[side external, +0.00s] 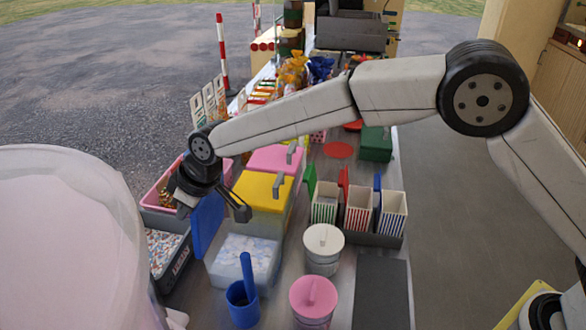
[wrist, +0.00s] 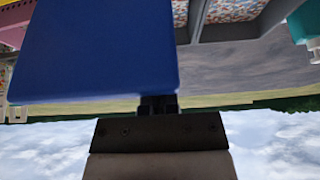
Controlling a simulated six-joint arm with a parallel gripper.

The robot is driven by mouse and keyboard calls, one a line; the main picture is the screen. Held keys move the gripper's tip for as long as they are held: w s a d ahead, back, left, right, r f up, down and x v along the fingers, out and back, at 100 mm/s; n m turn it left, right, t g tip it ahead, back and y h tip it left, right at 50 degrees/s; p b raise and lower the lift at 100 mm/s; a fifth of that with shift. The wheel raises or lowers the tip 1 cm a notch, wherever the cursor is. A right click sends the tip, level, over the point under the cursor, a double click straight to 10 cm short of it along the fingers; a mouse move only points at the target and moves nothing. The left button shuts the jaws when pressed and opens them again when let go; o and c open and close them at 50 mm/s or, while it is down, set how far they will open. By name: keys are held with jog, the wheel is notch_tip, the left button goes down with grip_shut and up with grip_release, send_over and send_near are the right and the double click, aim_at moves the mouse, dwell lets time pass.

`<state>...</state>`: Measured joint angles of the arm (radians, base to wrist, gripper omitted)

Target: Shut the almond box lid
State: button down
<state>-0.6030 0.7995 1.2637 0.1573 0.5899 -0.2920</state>
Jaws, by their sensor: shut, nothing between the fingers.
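The open almond box (side external: 230,277) is a clear-sided bin of pale white and blue sweets in the side view. Its blue lid (side external: 207,226) stands raised on the left side of the box. The lid (wrist: 95,50) fills much of the wrist view as a large blue panel. My gripper (side external: 242,213) is shut and empty, above the back of the box and to the right of the lid. In the wrist view its fingertips (wrist: 158,104) show close to the lid's edge; I cannot tell whether they touch it.
Behind stand boxes with a yellow lid (side external: 263,190) and a pink lid (side external: 274,158), both shut. Striped cartons (side external: 358,213) are at the right.

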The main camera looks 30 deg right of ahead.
aim_at(202, 226)
jog(key=shift+s+d+f, duration=0.2)
jog(key=shift+s+d, duration=1.45)
jog(key=shift+d, duration=0.05)
jog(key=shift+s+d+f, duration=0.1)
jog(key=shift+s+d+f, duration=0.5)
jog(key=shift+s+d, duration=0.15)
jog(key=shift+s+d+f, duration=0.5)
jog(key=shift+s+d, duration=0.15)
jog(key=shift+s+d+f, duration=0.3)
jog(key=shift+f, duration=0.3)
jog(key=shift+s+d+f, duration=0.3)
jog(key=shift+f, duration=0.3)
jog(key=shift+s+d+f, duration=0.3)
jog(key=shift+f, duration=0.3)
jog(key=shift+s+d+r, duration=0.1)
jog(key=shift+s+r, duration=0.05)
jog(key=shift+r, duration=1.1)
jog(key=shift+s+d+r, duration=0.1)
jog(key=shift+r, duration=1.15)
